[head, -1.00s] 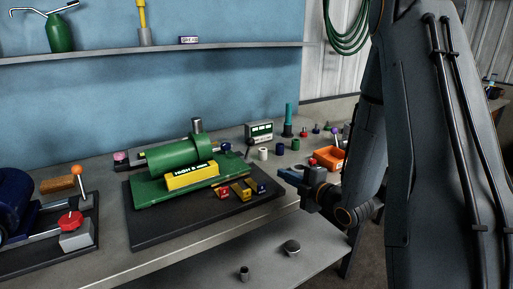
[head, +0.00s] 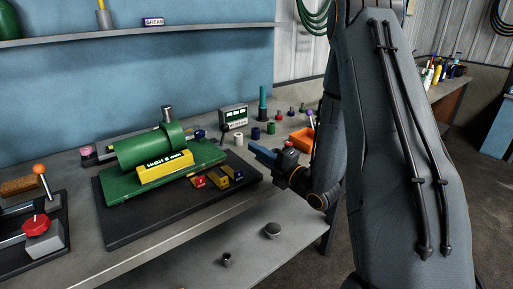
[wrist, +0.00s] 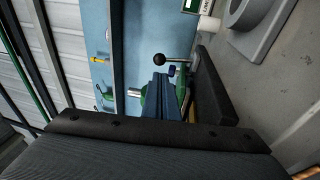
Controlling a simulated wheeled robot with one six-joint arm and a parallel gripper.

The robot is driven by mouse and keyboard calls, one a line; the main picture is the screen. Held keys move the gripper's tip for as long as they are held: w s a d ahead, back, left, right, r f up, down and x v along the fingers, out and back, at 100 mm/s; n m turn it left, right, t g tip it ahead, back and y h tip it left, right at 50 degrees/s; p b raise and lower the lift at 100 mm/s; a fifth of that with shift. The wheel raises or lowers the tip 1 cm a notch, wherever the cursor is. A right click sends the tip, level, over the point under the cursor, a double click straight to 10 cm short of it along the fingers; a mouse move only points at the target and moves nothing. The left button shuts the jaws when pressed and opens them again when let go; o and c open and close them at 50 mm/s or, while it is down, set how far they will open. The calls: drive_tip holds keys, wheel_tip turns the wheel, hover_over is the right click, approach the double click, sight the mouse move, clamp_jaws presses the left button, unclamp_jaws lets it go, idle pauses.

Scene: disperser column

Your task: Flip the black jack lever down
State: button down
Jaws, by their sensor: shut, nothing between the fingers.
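A green machine (head: 150,150) with a cylinder and a yellow "HIGH 5 mm" block lies on a black mat on the bench. A small black ball (head: 225,128) shows just right of it; in the wrist view a black ball knob (wrist: 159,59) sits on a short metal rod, which looks like the lever. My gripper (head: 260,154) is over the right end of the mat, pointing left toward the machine. In the wrist view its blue fingers (wrist: 164,95) are together and empty, with the knob ahead of their tips and apart from them. The lever's base is partly hidden.
Red, yellow and blue blocks (head: 218,178) sit on the mat in front of the machine. A display box (head: 233,117), small cylinders and an orange bin (head: 303,141) stand behind and right. A red-knobbed device (head: 40,232) is at left.

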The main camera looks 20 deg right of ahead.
drive_tip(key=p, duration=0.3)
approach(227, 130)
drive_tip(key=x, duration=0.5)
drive_tip(key=shift+d, duration=0.1)
drive_tip(key=shift+p+x, duration=0.4)
drive_tip(key=shift+x, duration=0.35)
